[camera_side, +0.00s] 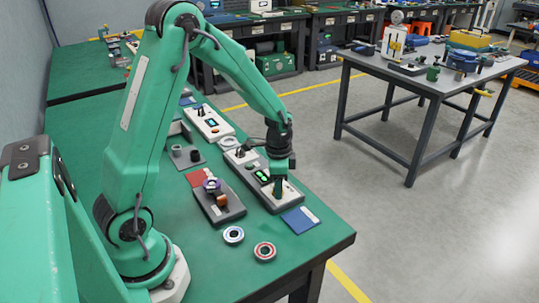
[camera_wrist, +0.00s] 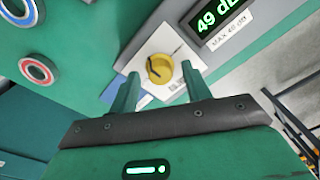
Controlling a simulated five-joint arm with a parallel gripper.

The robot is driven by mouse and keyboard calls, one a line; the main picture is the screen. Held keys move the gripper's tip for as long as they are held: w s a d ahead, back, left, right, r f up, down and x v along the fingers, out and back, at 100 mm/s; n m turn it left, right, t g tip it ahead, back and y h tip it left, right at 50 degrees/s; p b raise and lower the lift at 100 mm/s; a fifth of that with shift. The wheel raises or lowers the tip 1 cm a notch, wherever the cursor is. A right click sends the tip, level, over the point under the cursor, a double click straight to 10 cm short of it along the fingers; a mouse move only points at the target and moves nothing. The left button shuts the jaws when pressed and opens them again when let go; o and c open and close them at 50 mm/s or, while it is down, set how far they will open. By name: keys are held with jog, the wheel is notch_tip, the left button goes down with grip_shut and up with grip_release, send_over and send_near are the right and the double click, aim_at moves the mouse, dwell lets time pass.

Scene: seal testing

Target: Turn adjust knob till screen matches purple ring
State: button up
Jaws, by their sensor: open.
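The yellow adjust knob (camera_wrist: 159,68) with a dark pointer line sits on a white plate in the wrist view. The screen (camera_wrist: 217,17) beside it shows green "49 dB" above a label reading "MAX 49 dB". It glows green in the side view too (camera_side: 262,176). My gripper (camera_wrist: 160,72) is open, its green fingers on either side of the knob; contact cannot be told. In the side view my gripper (camera_side: 279,186) points down over the device's near end, hiding the knob. The purple ring (camera_side: 211,184) sits on a dark fixture left of the device.
A blue-centred ring (camera_side: 233,235) and a red ring (camera_side: 264,251) lie on the green bench. A blue card (camera_side: 300,220) lies beside the device and a red card (camera_side: 198,178) behind the fixture. Another white-topped device (camera_side: 209,122) stands farther back. The front bench corner is clear.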

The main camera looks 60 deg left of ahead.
jog(key=shift+c, duration=0.2)
jog(key=c, duration=0.9)
jog(key=shift+c, duration=0.2)
jog(key=shift+n, duration=0.4)
jog(key=n, duration=0.4)
jog(key=shift+d+n, duration=0.15)
jog(key=shift+n, duration=1.95)
jog(key=o, duration=1)
